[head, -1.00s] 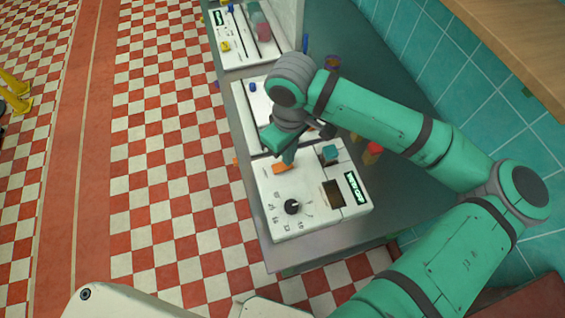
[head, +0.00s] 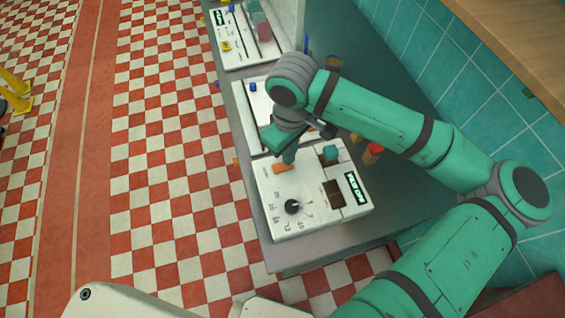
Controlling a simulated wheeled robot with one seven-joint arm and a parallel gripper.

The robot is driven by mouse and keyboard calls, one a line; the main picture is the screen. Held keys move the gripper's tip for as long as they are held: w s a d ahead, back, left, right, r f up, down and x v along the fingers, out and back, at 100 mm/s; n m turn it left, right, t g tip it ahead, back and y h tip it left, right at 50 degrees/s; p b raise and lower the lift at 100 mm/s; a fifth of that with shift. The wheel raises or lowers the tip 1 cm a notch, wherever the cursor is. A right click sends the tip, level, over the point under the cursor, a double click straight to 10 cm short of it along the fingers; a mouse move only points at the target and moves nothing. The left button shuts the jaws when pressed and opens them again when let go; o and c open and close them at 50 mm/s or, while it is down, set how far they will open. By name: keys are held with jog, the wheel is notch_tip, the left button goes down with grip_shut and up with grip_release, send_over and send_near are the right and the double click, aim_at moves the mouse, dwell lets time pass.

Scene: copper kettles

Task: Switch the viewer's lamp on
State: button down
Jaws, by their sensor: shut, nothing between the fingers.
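The viewer (head: 325,222) is a white box at the near end of the grey bench, with a dark green label plate on its right side. Its top carries an orange rocker switch (head: 281,168), a black dial (head: 292,207) with numbers around it, a dark square window (head: 333,194) and a teal block (head: 329,153). My gripper (head: 289,160) is shut and empty, pointing down at the viewer's far edge beside the orange switch. Its fingertips overlap the switch's upper right end in the picture; I cannot tell whether they touch it. My gripper and wrist hide part of the viewer's far edge.
A second white panel (head: 256,112) lies behind the viewer, partly hidden by my arm. A third white panel (head: 231,47) stands farther back. A small red and yellow object (head: 373,151) sits right of the viewer. A teal tiled wall bounds the right; checkered floor lies left.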

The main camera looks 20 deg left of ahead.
jog(key=shift+f, duration=0.75)
dwell(1.1)
notch_tip(320, 180, up, 7)
dwell(1.0)
dwell(0.5)
